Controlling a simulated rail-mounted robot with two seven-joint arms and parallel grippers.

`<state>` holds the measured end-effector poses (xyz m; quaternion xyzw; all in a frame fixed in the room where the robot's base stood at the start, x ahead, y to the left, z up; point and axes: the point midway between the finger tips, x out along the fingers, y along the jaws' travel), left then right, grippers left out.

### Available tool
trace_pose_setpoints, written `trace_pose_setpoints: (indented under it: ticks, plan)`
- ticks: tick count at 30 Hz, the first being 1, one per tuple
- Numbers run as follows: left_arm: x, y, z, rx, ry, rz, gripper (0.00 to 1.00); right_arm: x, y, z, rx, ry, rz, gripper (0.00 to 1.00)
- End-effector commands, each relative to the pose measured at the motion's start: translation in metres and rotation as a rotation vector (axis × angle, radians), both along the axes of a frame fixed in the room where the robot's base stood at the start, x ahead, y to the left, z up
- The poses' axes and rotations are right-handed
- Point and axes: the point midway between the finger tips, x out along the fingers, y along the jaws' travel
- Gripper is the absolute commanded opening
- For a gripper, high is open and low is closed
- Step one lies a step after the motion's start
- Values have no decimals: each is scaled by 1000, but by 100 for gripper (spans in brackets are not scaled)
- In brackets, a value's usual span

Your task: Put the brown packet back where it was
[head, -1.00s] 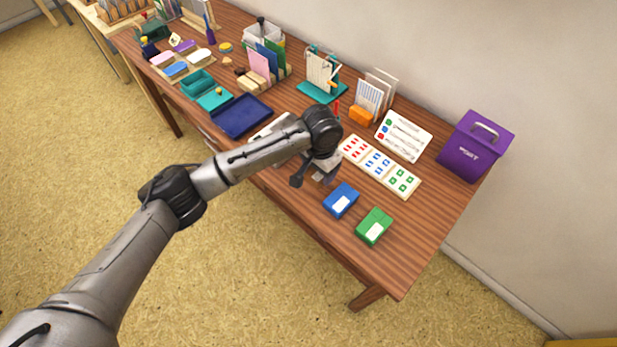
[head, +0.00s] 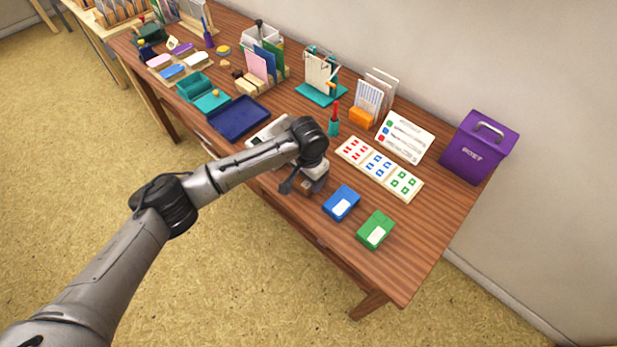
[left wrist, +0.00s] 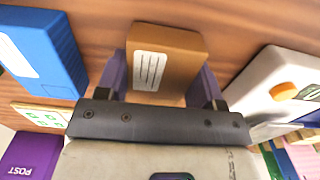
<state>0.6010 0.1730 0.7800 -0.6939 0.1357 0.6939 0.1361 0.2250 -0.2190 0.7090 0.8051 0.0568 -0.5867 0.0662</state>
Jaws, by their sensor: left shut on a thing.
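The brown packet (left wrist: 185,48) has a white lined label and sits between the two purple-grey fingers of my left gripper (left wrist: 160,80) in the left wrist view. The gripper is shut on it. In the head view my left gripper (head: 310,186) is over the table's front part, left of the blue packet. Only a small brown part of the packet (head: 305,187) shows below it there. I cannot tell whether the packet touches the table. My right gripper is not in view.
The blue packet (head: 342,202) and green packet (head: 376,229) lie to the right. A white device (head: 268,131) is partly behind my arm. Behind are a card strip (head: 378,165) and a red-and-teal item (head: 334,122). The purple post box (head: 478,148) stands far right.

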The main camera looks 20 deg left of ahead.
Motion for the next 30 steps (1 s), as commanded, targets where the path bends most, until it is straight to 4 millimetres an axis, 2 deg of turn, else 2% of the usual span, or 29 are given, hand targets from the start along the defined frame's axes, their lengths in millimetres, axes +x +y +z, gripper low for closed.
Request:
trace_pose_setpoints:
  ticks: [6, 7, 14, 23, 30]
  plan:
    - [0, -1, -2, -1, 0, 0, 28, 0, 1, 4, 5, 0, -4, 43]
    - [0, 0, -3, -1, 0, 0, 64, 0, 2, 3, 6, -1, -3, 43]
    - [0, 0, -2, 0, 0, 0, 86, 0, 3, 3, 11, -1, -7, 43]
    - [0, 0, -1, 1, -1, 0, 87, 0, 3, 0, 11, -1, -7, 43]
    - [1, 0, 37, -2, -2, 0, 87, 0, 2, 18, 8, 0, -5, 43]
